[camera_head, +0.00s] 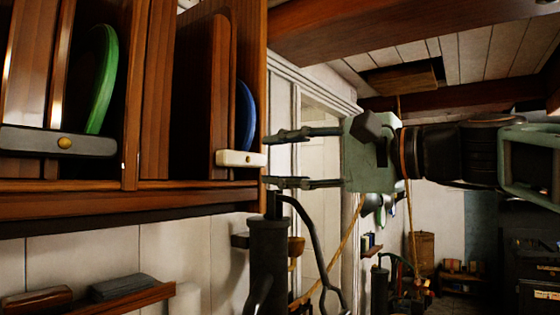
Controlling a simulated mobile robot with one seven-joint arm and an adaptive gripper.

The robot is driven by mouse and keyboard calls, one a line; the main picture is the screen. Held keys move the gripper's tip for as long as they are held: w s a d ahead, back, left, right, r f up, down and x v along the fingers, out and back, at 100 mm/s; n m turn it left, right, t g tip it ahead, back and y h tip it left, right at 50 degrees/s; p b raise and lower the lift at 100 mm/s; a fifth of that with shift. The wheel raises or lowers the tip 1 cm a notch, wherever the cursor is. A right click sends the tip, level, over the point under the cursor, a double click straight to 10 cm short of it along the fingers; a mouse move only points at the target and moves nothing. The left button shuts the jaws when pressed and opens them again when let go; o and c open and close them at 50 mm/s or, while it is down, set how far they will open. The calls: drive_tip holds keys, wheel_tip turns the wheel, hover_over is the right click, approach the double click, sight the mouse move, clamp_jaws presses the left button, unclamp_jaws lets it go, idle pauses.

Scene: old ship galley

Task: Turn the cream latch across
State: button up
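The cream latch (236,158) is a short flat bar with a small brass-coloured pivot, at the lower right of the wooden rack. It lies roughly level in front of the foot of a wooden divider and the slot with the blue plate (246,116). My gripper (268,160) reaches in from the right, its two dark fingers spread one above the other. The latch's right end is level with the gap between the fingertips. I cannot tell from this view whether they touch or how they differ in depth. Nothing shows between the fingers.
The wooden rack (70,199) fills the upper left, with a green plate (101,80) behind a grey latch (57,142). A small shelf (125,298) hangs below. A dark pump-like fitting (268,260) stands under my gripper, and a rope (335,258) hangs nearby.

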drive_tip(key=v, duration=0.8)
drive_tip(key=s+d+f+n+g+h+p, duration=0.15)
drive_tip(key=f+h, duration=0.25)
drive_tip(key=f, duration=0.8)
drive_tip(key=s+f+n+h+p, duration=0.1)
drive_tip(key=s+f+h+p, duration=0.3)
drive_tip(key=f, duration=0.8)
drive_tip(key=s+d+f+n+g+h, duration=0.1)
drive_tip(key=s+d+f+n+h, duration=0.1)
drive_tip(key=f, duration=0.5)
drive_tip(key=s+d+f+n+g+h, duration=0.1)
drive_tip(key=s+d+f+h, duration=0.2)
drive_tip(key=d+f+h, duration=0.2)
wheel_tip(320, 180, down, 3)
drive_tip(key=shift+d+f+n+h+p, duration=0.1)
drive_tip(key=shift+d+n+h+p, duration=0.25)
drive_tip(key=shift+d, duration=0.55)
drive_tip(key=shift+c, duration=0.8)
drive_tip(key=shift+a, duration=0.1)
